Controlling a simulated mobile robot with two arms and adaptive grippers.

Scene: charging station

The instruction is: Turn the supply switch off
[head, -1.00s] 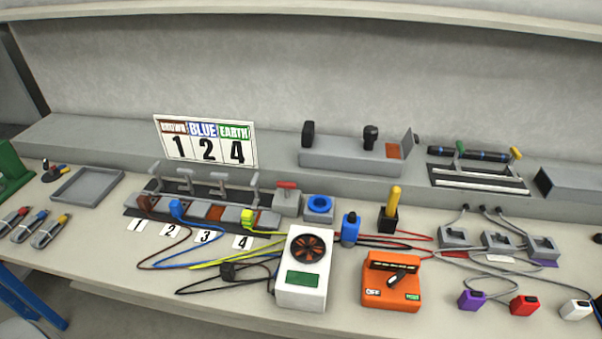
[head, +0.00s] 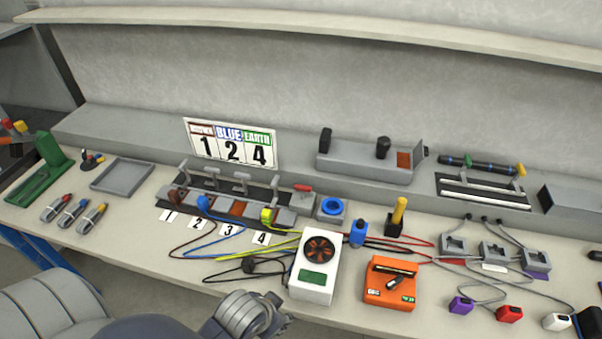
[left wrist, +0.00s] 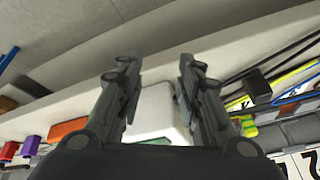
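An orange supply box (head: 388,296) sits near the table's front edge, right of the white fan unit (head: 316,267). A short black lever switch (head: 394,283) is on its top, between an "OFF" label on the left and a green label on the right. The lever tilts up to the right; its setting is too small to tell. My left gripper (head: 281,318) is at the bottom of the head view, in front of the fan unit and left of the orange box. In the left wrist view its fingers (left wrist: 160,68) are apart and empty. The orange box (left wrist: 68,128) shows there left of them.
Yellow, blue and brown cables cross the table left of the fan unit. A blue block (head: 357,234) and a yellow-handled tool (head: 399,212) stand behind it. Purple (head: 461,305), red (head: 509,314) and white (head: 556,321) plugs lie right of the orange box. A grey tray (head: 122,175) is at left.

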